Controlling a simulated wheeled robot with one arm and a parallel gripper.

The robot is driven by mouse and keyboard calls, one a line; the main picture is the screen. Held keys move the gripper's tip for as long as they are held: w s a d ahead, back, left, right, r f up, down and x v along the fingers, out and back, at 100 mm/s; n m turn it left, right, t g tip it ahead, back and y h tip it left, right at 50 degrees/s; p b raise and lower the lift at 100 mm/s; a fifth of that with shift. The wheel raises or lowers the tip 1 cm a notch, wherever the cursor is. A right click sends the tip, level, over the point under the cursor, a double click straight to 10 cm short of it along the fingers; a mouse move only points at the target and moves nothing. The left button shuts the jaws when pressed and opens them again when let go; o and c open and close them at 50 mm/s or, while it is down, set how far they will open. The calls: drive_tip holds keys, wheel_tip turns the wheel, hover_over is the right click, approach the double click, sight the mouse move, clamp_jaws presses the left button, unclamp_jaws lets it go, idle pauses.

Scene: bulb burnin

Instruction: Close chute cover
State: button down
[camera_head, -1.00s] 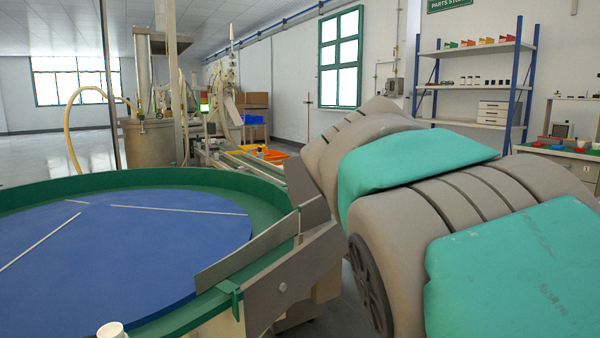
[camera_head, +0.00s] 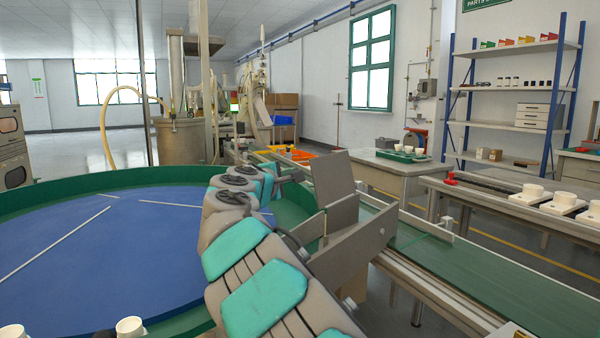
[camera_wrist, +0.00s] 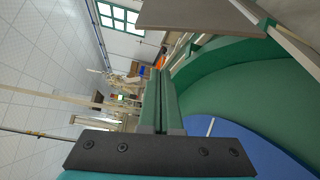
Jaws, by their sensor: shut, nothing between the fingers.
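The chute (camera_head: 352,250) is a grey metal trough at the right rim of the blue round table. Its cover, a flat grey plate (camera_head: 333,180), stands raised and tilted above the chute. A grey plate edge (camera_wrist: 200,12) also shows at the top of the wrist view. My arm reaches over the round table, and my gripper is on the left side of the raised cover. In the wrist view my gripper (camera_wrist: 161,74) is shut with nothing between its fingers. I cannot tell whether it touches the cover.
The blue round table (camera_head: 100,245) has a green rim. A green conveyor (camera_head: 450,265) runs to the right from the chute. White cups (camera_head: 130,326) stand at the near edge. A bench with a green tray (camera_head: 402,155) and a blue-posted shelf (camera_head: 515,88) stand behind.

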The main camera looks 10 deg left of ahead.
sight(330, 178)
drive_tip(key=shift+w+d+p, duration=0.2)
drive_tip(key=shift+w+d, duration=0.75)
drive_tip(key=shift+w, duration=0.2)
drive_tip(key=shift+w+d+p, duration=0.2)
drive_tip(key=shift+w+d, duration=0.75)
drive_tip(key=shift+w, duration=0.25)
drive_tip(key=shift+w+d+p, duration=0.2)
drive_tip(key=shift+w+d, duration=0.75)
drive_tip(key=shift+w, duration=0.2)
